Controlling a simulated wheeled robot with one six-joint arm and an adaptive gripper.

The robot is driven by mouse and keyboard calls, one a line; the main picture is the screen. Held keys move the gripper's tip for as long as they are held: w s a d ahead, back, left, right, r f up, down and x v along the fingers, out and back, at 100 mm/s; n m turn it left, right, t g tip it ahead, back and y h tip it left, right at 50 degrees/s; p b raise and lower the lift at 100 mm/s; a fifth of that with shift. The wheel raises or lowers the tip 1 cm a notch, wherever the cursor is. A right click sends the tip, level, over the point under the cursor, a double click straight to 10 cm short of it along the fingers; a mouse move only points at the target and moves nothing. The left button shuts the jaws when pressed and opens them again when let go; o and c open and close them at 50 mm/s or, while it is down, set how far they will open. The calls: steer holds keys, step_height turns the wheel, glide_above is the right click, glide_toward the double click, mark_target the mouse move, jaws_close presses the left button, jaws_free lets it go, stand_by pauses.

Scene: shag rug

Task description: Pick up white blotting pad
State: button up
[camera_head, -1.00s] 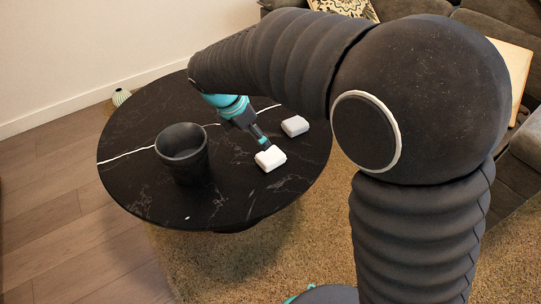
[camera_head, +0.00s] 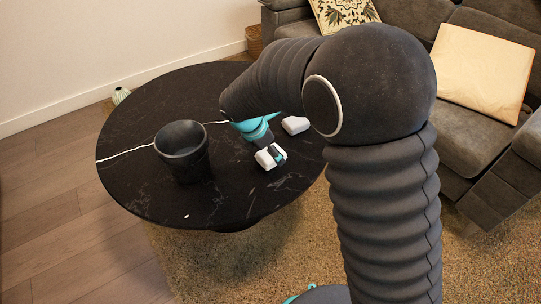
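Two small white blocks are on the round black table (camera_head: 135,185); either could be the white blotting pad, and I cannot tell which. The nearer white block (camera_head: 264,159) lies right of the dark cup and is partly covered by my gripper (camera_head: 275,155). White shows on both sides of the dark and teal gripper end, which points down over the block's middle. Whether the fingers close on it is too small to tell. The other white block (camera_head: 295,125) lies behind and to the right, apart from the gripper, partly beside my arm.
A dark cup (camera_head: 182,150) stands upright on the table, left of my gripper. A sofa with cushions (camera_head: 483,70) is at the right. A shag rug (camera_head: 225,265) lies below, and a small patterned vase (camera_head: 121,95) stands behind the table.

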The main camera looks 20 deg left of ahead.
steer(key=shift+x, duration=0.75)
steer(key=shift+s, duration=0.1)
steer(key=c, duration=1.2)
steer(key=shift+r, duration=0.1)
steer(key=shift+c, duration=0.2)
steer(key=shift+r, duration=0.5)
steer(key=r, duration=0.3)
steer(key=shift+d+r, duration=0.25)
steer(key=shift+d, duration=0.05)
steer(key=d+r, duration=0.6)
steer(key=d, duration=0.5)
steer(key=shift+r+p, duration=0.2)
steer(key=shift+p, duration=0.25)
